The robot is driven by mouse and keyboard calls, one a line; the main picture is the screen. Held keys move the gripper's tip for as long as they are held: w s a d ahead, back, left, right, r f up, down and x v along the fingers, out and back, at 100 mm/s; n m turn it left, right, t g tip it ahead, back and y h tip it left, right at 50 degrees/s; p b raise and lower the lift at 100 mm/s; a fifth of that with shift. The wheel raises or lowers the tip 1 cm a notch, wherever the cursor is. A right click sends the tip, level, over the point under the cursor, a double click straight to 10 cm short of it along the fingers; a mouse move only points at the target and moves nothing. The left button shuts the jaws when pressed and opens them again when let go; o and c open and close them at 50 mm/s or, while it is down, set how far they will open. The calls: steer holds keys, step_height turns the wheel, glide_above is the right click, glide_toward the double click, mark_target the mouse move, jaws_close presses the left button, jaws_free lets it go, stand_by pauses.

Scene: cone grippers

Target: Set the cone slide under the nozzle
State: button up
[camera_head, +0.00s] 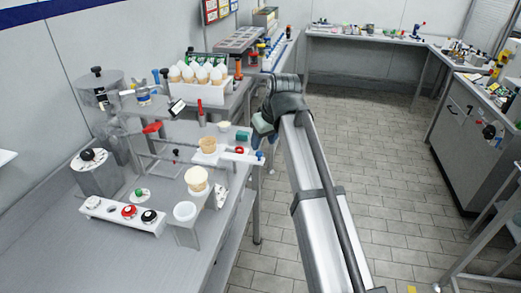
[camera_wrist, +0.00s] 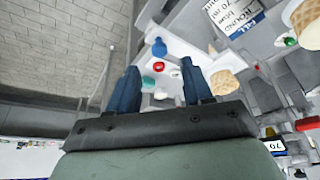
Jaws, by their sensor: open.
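The cone slide (camera_head: 228,157) is a white bar at the bench's right edge with a wafer cone (camera_head: 208,145) on its left part and a red-and-white ring and a blue knob at its right end. In the wrist view the blue knob (camera_wrist: 159,47) shows beyond the fingers, and a wafer cone (camera_wrist: 225,82) is right of them. My gripper (camera_head: 264,134) is open and empty, just above and near the slide's right end. Its two blue fingers (camera_wrist: 158,82) stand apart. Which part is the nozzle I cannot tell; a red-handled fitting (camera_head: 152,128) stands left of the cone.
A white rack of cones (camera_head: 198,89) is behind. A panel with several knobs (camera_head: 122,213) lies front left. The floor (camera_head: 370,165) right of the bench is clear.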

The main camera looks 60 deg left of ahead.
mark_target(259, 153)
steer(key=shift+x, duration=2.75)
jaws_close()
